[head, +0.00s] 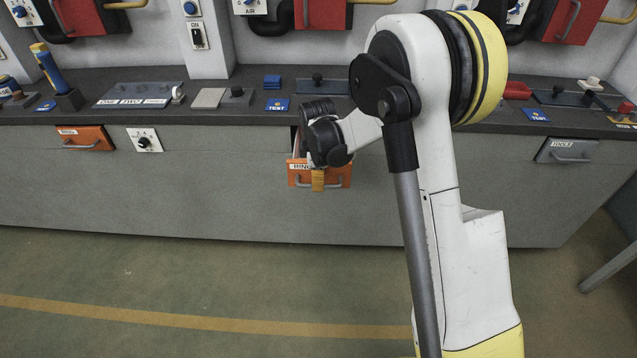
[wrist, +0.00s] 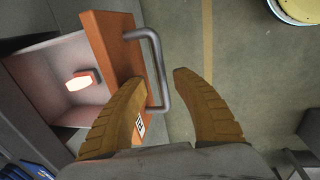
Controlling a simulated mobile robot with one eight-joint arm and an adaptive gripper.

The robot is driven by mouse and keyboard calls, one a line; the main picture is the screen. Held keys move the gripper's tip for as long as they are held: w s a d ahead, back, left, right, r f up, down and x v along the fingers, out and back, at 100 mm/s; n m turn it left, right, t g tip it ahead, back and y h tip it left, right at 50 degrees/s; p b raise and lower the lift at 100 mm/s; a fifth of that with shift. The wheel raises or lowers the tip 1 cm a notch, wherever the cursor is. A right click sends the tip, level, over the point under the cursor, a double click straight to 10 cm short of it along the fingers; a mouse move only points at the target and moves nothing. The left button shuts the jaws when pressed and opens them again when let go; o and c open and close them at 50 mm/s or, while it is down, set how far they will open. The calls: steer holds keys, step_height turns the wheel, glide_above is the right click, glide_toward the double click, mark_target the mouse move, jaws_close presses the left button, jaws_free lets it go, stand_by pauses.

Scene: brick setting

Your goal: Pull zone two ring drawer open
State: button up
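The zone two ring drawer (head: 338,174) has an orange front and a grey handle, with a partly hidden "RING" label. It sticks out from the bench in the middle of the head view. In the wrist view the orange drawer front (wrist: 103,42) stands away from the cabinet and the grey inside shows. An orange piece with a pale glowing end (wrist: 83,80) lies inside. My gripper (wrist: 159,80) is open, its tan fingers on either side of the handle (wrist: 152,60), with a gap at the right finger. In the head view my gripper (head: 318,180) is at the drawer front.
Another orange drawer (head: 86,138) is at the left and a grey "TOOLS" drawer (head: 567,150) at the right; both look shut. A dial plate (head: 145,140) is on the bench front. Small items and panels line the dark benchtop (head: 225,117). The floor (head: 200,275) ahead is clear.

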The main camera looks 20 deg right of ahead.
step_height(320, 180, up, 10)
steer(key=s, duration=0.2)
steer(key=shift+a+f, duration=0.15)
steer(key=shift+a, duration=0.15)
steer(key=s+r+m+t, duration=0.2)
steer(key=s+r+m, duration=0.4)
steer(key=s+r, duration=0.5)
steer(key=s+m+t, duration=0.3)
steer(key=s+m, duration=0.5)
steer(key=s, duration=0.8)
steer(key=shift+d+f+m+y, duration=0.3)
steer(key=shift+d+f, duration=0.1)
